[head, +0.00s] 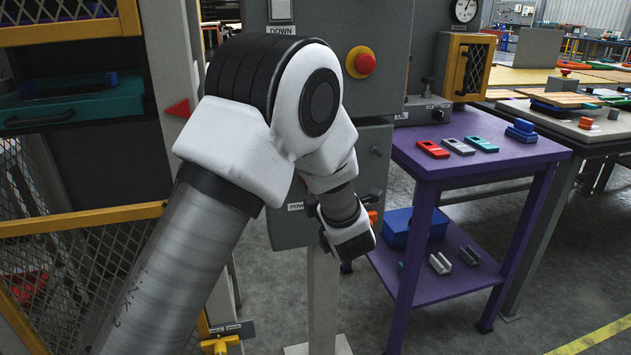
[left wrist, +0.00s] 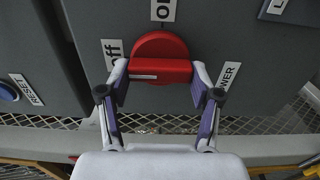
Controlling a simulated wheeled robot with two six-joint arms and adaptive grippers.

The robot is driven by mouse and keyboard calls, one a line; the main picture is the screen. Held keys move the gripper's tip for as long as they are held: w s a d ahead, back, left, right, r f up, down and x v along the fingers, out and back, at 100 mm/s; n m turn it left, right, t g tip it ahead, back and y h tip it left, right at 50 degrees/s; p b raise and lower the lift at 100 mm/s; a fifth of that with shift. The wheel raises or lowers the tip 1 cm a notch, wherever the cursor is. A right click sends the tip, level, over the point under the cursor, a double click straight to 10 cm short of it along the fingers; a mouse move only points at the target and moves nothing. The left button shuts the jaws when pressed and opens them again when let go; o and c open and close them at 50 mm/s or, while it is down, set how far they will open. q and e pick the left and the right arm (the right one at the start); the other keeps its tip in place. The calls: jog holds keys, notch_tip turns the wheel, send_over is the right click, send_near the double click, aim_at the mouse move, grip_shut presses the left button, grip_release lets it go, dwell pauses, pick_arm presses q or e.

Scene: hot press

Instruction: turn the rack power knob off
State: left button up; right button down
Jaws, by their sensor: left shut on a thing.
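The red power knob (left wrist: 160,47) is on a grey panel in the left wrist view. Its raised bar lies level across the picture, with a white line on its left half, towards the side of the "off" label (left wrist: 112,53). The "on" label (left wrist: 163,10) is above the knob and the "POWER" label (left wrist: 229,76) to its right. My left gripper (left wrist: 160,82) is shut on the bar, one finger at each end. My right gripper is not in view.
A red emergency button (head: 365,63) is on the upper grey box. A blue RESET button (left wrist: 8,91) is left of the knob. A purple table (head: 500,146) with small parts stands to the right. A mesh cage (head: 55,225) is on the left.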

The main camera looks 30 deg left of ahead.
pick_arm(q)
jog(key=o, duration=1.1)
jog(key=shift+o, duration=0.2)
jog(key=v, duration=0.7)
jog(key=shift+s+d, duration=0.15)
jog(key=shift+s, duration=0.05)
